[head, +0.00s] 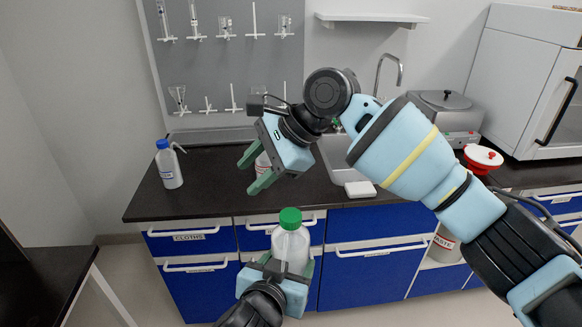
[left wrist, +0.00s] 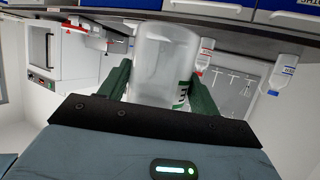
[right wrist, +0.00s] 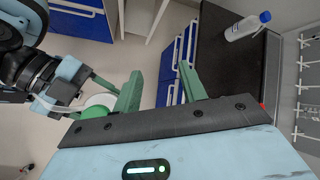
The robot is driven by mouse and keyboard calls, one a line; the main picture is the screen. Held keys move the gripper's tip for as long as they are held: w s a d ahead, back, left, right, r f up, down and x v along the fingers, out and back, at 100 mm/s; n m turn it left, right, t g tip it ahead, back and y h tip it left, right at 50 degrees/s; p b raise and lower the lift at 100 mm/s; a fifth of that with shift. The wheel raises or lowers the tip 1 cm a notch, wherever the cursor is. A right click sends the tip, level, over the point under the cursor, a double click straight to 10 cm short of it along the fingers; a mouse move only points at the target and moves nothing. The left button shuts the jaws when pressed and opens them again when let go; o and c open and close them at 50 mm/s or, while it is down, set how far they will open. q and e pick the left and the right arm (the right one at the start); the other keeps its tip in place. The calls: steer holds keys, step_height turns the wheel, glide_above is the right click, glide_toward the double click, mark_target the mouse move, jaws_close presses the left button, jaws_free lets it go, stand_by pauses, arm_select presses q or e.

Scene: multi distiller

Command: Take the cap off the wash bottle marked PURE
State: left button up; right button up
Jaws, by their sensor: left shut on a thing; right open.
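A clear wash bottle with a green screw cap (head: 290,218) stands upright in my left gripper (head: 284,268), in front of the blue drawers. In the left wrist view the bottle body (left wrist: 163,60) is between the fingers, with part of a green label letter showing; the full word cannot be read. My right gripper (head: 252,174) is open and empty, above and to the left of the cap, pointing down-left. In the right wrist view the green cap (right wrist: 92,115) is left of the open fingers (right wrist: 161,72), apart from them, partly behind one finger.
A blue-capped wash bottle (head: 169,165) stands at the left of the dark counter (head: 205,197). Another bottle (head: 262,160) with red lettering is partly hidden behind my right gripper. A white block (head: 360,189) lies near the front edge. A pegboard (head: 225,65) is behind.

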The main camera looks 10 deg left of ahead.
mark_target(291, 215)
steer(key=s+d+r+m+h, duration=0.1)
steer(key=d+h, duration=0.1)
steer(key=s+d+r+m+h, duration=0.1)
steer(key=s+d+m+h, duration=0.1)
steer(key=h, duration=0.1)
steer(key=s+d+r+m+h, duration=0.1)
steer(key=s+d+r+h, duration=0.1)
steer(key=shift+s+d+m, duration=0.1)
steer(key=shift+m, duration=0.2)
steer(key=shift+s+d+r+m+h, duration=0.1)
steer(key=shift+d+r+m+h, duration=0.2)
steer(key=shift+d+m+h, duration=0.25)
steer(key=shift+a+f, duration=0.1)
steer(key=shift+f, duration=3.95)
